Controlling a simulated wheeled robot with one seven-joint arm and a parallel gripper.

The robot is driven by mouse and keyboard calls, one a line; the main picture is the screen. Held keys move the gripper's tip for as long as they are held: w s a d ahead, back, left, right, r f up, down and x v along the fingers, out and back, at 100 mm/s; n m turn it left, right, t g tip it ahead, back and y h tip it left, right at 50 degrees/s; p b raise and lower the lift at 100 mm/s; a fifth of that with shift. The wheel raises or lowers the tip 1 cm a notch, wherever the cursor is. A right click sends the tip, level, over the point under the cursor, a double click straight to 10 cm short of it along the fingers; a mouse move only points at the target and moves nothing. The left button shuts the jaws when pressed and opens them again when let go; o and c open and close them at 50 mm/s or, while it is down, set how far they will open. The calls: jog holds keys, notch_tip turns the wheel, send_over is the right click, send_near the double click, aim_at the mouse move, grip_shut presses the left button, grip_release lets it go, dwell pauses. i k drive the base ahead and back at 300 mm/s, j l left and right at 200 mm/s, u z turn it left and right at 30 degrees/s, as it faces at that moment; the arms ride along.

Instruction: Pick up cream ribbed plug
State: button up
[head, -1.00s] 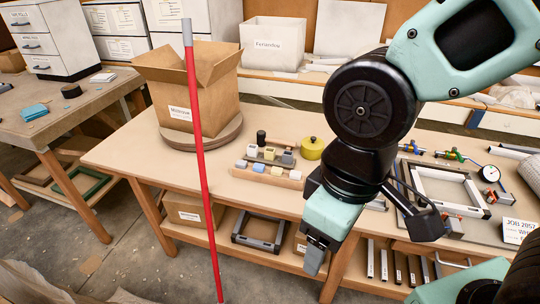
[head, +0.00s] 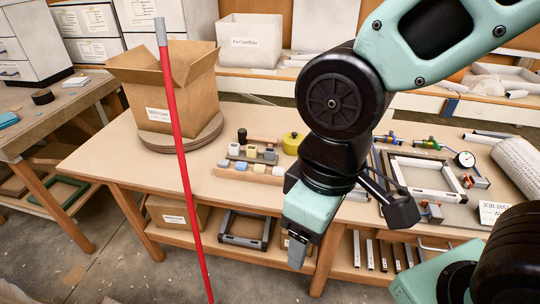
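Several small blocks or plugs stand in two rows on the bench. A cream one (head: 258,169) sits in the front wooden strip, between bluish and grey ones. Another pale cream one (head: 234,149) stands on the dark rack behind. Ribs are too small to make out, so I cannot tell which is the cream ribbed plug. My gripper (head: 298,257) points down in front of the bench's front edge, to the right of and nearer than the rows. It touches none of them. Its fingers are small and seen from the side, so their opening is unclear.
A red pole (head: 182,150) stands upright before the bench (head: 110,165), left of the plugs. An open cardboard box (head: 165,85) rests on a round board. A yellow pot (head: 291,144) stands beside the plugs. A metal frame (head: 425,172) and gauges lie right of my arm.

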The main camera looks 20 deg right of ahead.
aim_at(259, 168)
jog(key=i+j+u, duration=0.15)
jog(key=i+j, duration=0.45)
jog(key=i, duration=0.2)
